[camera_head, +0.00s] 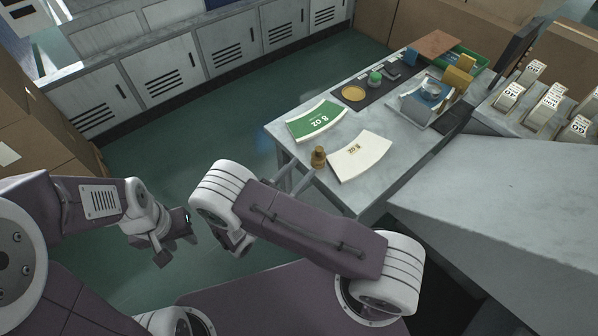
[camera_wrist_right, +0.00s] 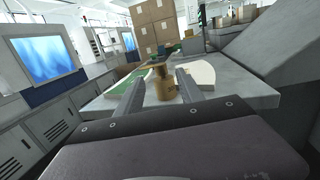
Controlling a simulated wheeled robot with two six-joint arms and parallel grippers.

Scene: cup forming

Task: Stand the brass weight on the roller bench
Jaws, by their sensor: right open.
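The brass weight (camera_head: 318,157), a small knobbed cylinder, stands upright near the front left edge of the grey bench (camera_head: 378,198). My right gripper (camera_head: 306,180) is open at that edge, partly hidden by my arm. In the right wrist view the weight (camera_wrist_right: 163,84) shows between the two spread fingers (camera_wrist_right: 160,88); I cannot tell whether they touch it. My left gripper (camera_head: 178,243) is open and empty, away from the bench and above the floor. I cannot tell which surface is the roller bench.
A green "8 oz" sheet (camera_head: 316,119) and a white one (camera_head: 360,156) lie beside the weight. Behind are a dark mat (camera_head: 372,90), a yellow disc (camera_head: 353,93) and a small machine (camera_head: 428,100). A large grey slanted housing (camera_head: 510,185) stands to the right.

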